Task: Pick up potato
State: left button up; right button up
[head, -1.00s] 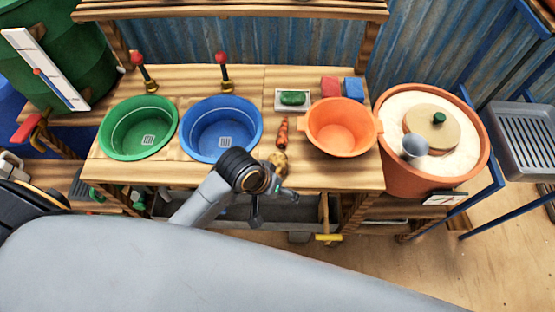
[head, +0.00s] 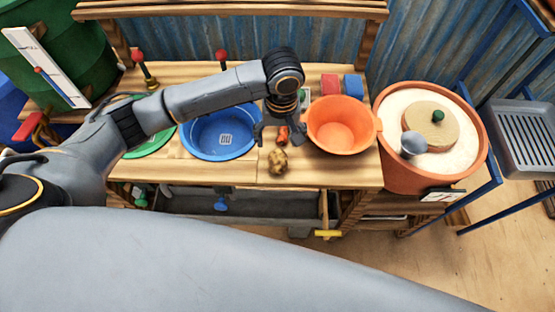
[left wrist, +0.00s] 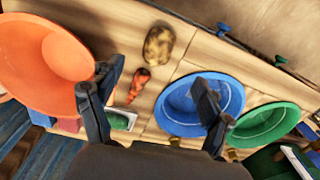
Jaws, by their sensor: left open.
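The brown, speckled potato (head: 277,162) lies on the wooden table near its front edge, in front of the carrot. It also shows in the left wrist view (left wrist: 158,45), at the top beyond the fingertips. My left gripper (head: 278,136) is open and empty above the table. It points down over the orange carrot (head: 283,131), a little behind the potato and apart from it. In the left wrist view its two fingers (left wrist: 155,88) are spread wide, with the carrot (left wrist: 139,82) showing between them. My right gripper is not in view.
An orange basin (head: 340,125) stands close right of the gripper. A blue basin (head: 220,135) and a green basin (head: 150,148) lie left. A small tray with a green vegetable (left wrist: 118,122) is behind. Red and blue blocks (head: 341,86) stand at the back.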

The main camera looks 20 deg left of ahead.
aim_at(278, 161)
pick_arm(q)
notch_tip(278, 161, down, 7)
jog(key=shift+f+p, duration=0.1)
jog(key=shift+p, duration=0.2)
notch_tip(278, 161, down, 5)
jog(key=shift+a+r+p, duration=0.15)
jog(key=shift+p, duration=0.55)
jog(key=shift+f, duration=0.45)
jog(key=shift+c, duration=0.2)
jog(key=c, duration=1.3)
jog(key=shift+o, duration=0.2)
jog(key=shift+r, duration=0.1)
